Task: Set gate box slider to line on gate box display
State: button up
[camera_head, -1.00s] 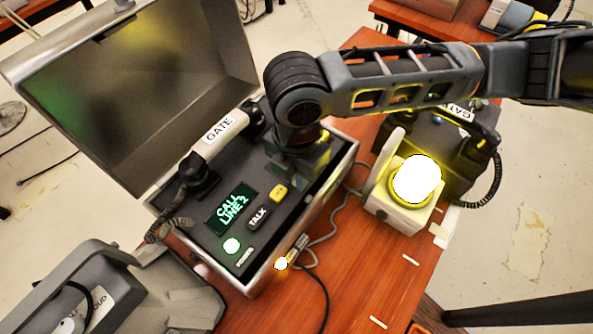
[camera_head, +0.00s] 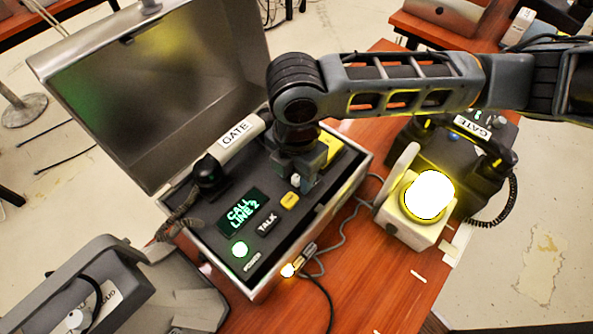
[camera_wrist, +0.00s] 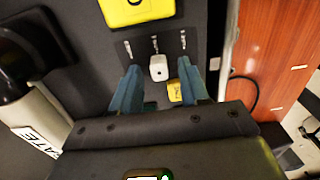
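The gate box (camera_head: 262,285) is an open grey case with a handset labelled GATE (camera_head: 238,135). The white slider knob (camera_wrist: 158,67) sits between my gripper's fingers in the wrist view, with gaps on both sides; in the head view the knob (camera_head: 295,181) shows beside the fingers. My gripper (camera_wrist: 160,85) is open over the panel. Slot marks (camera_wrist: 155,43) lie beyond the knob; their labels are too small to read. My gripper (camera_head: 303,172) partly hides the slider area in the head view.
A lit lamp (camera_head: 429,195) and another GATE phone (camera_head: 455,150) stand to the right.

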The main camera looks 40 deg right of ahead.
aim_at(296, 178)
jog(key=shift+r, duration=0.15)
notch_tip(296, 178, up, 8)
jog(key=shift+f, duration=0.2)
dwell(0.7)
